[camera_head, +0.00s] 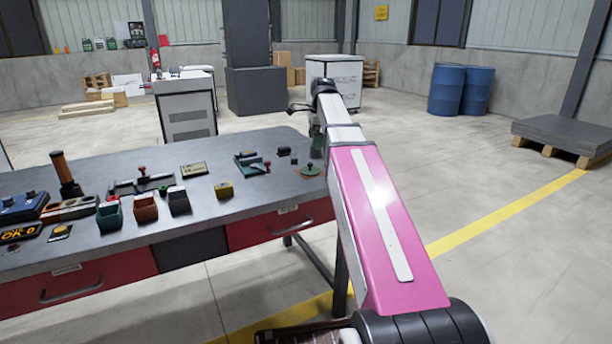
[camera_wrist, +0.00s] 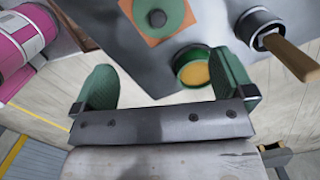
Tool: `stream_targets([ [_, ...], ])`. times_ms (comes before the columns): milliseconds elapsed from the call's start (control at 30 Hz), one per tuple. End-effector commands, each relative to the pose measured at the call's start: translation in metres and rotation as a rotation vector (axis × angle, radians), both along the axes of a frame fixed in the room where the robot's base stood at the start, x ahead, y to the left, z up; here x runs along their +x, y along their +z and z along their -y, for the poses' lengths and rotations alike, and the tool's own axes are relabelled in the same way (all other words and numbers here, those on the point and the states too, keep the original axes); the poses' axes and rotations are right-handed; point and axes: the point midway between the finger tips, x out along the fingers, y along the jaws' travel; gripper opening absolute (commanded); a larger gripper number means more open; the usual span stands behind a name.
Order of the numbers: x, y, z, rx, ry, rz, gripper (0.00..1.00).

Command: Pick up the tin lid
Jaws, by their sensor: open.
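The tin lid, a round green disc with a dark knob (camera_wrist: 160,16), lies on an orange square at the top of the wrist view. It also shows near the table's right end in the head view (camera_head: 309,170). A round green tin (camera_wrist: 193,68) with a yellowish inside stands beside it on the grey table. My gripper (camera_wrist: 163,60) is open and empty, its green fingers wide apart. The right finger overlaps the tin's edge in the picture; I cannot tell whether they touch. The lid is beyond the fingertips. In the head view my gripper (camera_head: 317,143) is partly hidden by my arm.
Floor shows past the table's edge.

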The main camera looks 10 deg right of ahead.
Motion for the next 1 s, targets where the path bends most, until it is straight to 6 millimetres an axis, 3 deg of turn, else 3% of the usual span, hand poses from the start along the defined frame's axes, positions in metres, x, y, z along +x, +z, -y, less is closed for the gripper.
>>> stream_targets([
  [167,0.000,-0.009,-0.001,0.001,-0.025,-0.007,1.00],
  [500,0.000,-0.052,-0.007,0.000,-0.022,-0.007,1.00],
  [767,0.001,-0.066,-0.010,0.000,-0.023,-0.005,1.00],
  [1000,0.001,-0.097,-0.018,0.000,-0.022,-0.006,1.00],
])
